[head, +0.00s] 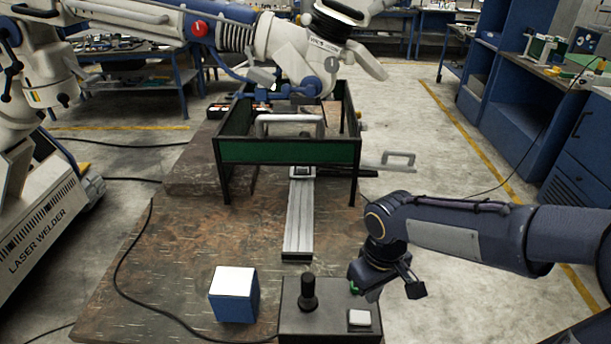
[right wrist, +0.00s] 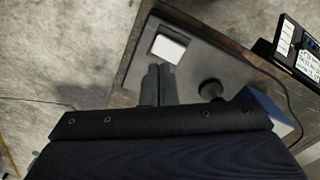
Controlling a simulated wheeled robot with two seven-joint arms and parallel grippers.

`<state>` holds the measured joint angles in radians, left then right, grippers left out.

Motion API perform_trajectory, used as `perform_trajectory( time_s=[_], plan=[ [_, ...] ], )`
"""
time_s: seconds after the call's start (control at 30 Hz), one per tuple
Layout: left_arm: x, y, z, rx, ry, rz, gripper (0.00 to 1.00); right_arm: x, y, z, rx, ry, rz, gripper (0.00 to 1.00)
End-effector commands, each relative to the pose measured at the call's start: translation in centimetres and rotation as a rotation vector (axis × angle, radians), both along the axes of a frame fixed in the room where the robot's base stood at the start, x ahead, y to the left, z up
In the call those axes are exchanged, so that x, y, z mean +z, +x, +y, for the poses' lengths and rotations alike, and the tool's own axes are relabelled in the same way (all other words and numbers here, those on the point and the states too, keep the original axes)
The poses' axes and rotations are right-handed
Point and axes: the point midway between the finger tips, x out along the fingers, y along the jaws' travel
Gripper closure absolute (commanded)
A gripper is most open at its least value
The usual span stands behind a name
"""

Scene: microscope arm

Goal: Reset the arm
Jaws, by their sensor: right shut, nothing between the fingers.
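A dark control box (head: 318,322) at the front of the table carries an upright black joystick (head: 309,292) and a white button (head: 359,318). My right gripper (head: 360,285) is above the box's right side, behind the button in the head view. In the right wrist view its two fingers (right wrist: 158,72) are shut and empty. Their tips point at the white button (right wrist: 168,48), seemingly apart from it; the joystick (right wrist: 211,90) is to their right. A large white arm (head: 310,50) reaches over the table from the left. My left gripper is not in view.
A blue box with a white top (head: 234,293) stands left of the control box. A green-walled frame (head: 290,150) and a metal rail (head: 299,215) stand behind on the brown table (head: 170,260). A black cable crosses the table's left side.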

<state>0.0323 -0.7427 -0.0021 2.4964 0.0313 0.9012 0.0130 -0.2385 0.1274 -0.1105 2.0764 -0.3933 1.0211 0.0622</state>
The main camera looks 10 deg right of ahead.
Motion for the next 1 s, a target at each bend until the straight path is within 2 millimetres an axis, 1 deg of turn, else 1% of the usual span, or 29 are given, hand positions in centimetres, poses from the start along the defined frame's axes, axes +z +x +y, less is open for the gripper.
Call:
perform_trajectory(
  time_s=[0.07,0.17,0.27,0.4,0.5,0.6,0.73,1.0],
  plan=[
    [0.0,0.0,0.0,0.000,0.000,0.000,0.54,0.2,-0.2,-0.1,-0.007,0.008,-0.006,1.00],
    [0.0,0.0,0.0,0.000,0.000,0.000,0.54,1.1,-1.2,-0.3,-0.046,0.049,-0.036,1.00],
    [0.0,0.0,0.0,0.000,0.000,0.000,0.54,2.6,-3.3,-0.6,-0.120,0.129,-0.096,1.00],
    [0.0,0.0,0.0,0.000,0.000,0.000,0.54,4.5,-6.9,-0.5,-0.242,0.257,-0.209,1.00],
    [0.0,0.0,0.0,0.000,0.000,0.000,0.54,5.4,-9.0,-0.1,-0.317,0.333,-0.289,1.00],
    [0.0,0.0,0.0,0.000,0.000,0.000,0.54,5.8,-10.5,0.4,-0.372,0.386,-0.353,1.00],
    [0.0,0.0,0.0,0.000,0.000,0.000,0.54,6.0,-11.5,0.8,-0.413,0.424,-0.405,1.00],
    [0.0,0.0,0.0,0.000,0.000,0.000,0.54,6.0,-11.8,1.0,-0.424,0.435,-0.418,1.00]
  ],
)
